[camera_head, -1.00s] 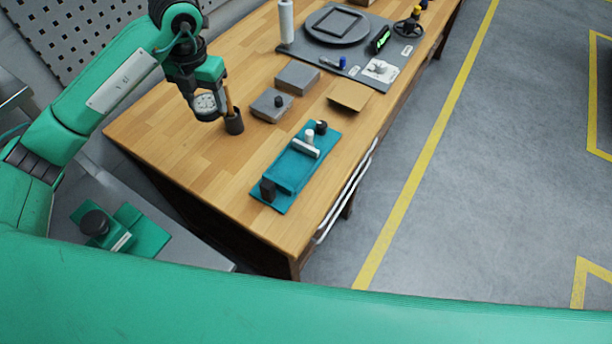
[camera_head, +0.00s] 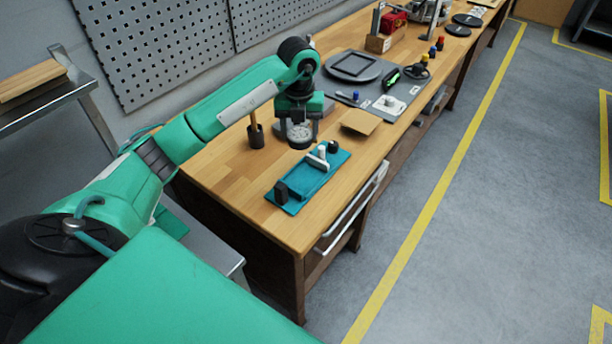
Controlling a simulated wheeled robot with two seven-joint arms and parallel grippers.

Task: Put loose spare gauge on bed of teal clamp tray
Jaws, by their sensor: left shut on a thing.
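The teal clamp tray (camera_head: 309,181) lies flat on the wooden bench near its front edge. It has dark blocks and a white bar at its ends, and its middle bed is bare. My left gripper (camera_head: 300,133) points down just behind the tray's far end. It is shut on the round spare gauge (camera_head: 299,136), which has a pale dial and a dark rim. The gauge hangs above the bench, apart from the tray bed as far as I can see. My right gripper is not in view.
A dark cup with a wooden handle (camera_head: 256,138) stands left of the gripper. A tan card (camera_head: 360,122) lies to the right. A grey mat (camera_head: 383,98) with small parts lies behind. The bench (camera_head: 228,177) is clear left of the tray.

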